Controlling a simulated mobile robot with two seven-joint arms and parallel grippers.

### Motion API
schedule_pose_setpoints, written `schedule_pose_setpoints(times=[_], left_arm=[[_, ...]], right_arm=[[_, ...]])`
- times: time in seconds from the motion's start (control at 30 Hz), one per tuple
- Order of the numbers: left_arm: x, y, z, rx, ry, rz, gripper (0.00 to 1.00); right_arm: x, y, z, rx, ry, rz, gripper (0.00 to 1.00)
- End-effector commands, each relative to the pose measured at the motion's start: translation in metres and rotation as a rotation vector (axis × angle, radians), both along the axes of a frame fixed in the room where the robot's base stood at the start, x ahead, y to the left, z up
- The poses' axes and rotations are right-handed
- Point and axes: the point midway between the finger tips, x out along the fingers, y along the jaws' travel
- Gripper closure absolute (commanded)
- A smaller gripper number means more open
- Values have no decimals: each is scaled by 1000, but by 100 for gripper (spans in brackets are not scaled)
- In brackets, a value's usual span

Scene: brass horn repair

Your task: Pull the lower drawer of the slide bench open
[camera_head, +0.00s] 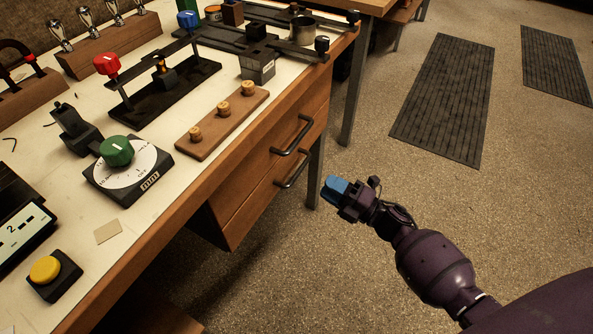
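The slide bench has two wooden drawers under its right end. The upper drawer (262,165) has a dark bar handle (294,137). The lower drawer (244,213) sits below it, with its own dark bar handle (293,170). Both fronts look about flush, so the lower drawer appears closed. My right gripper (333,189), with blue fingertips, is to the right of the lower handle and apart from it. I cannot tell whether its fingers are open or shut. My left gripper is not in view.
A table leg (316,170) stands just behind the handles. Open floor lies right, with dark mats (447,95).

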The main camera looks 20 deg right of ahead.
Motion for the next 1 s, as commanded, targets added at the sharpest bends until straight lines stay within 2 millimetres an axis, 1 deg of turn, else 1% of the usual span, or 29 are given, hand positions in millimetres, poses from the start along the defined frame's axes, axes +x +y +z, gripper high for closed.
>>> schedule_pose_setpoints(times=[0.03, 0.3, 0.5, 0.7, 0.97, 1.0], left_arm=[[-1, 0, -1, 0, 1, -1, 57], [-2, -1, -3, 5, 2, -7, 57], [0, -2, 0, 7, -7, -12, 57], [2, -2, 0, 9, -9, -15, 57], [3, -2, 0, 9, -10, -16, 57], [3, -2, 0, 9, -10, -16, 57]], right_arm=[[7, 6, 2, 1, -2, 1, 63], [42, 34, 9, 2, 1, 0, 63], [61, 49, 13, 3, 3, 0, 63], [69, 55, 16, 3, 3, 0, 63], [70, 55, 16, 2, 3, 0, 63], [70, 55, 16, 2, 3, 0, 66]])
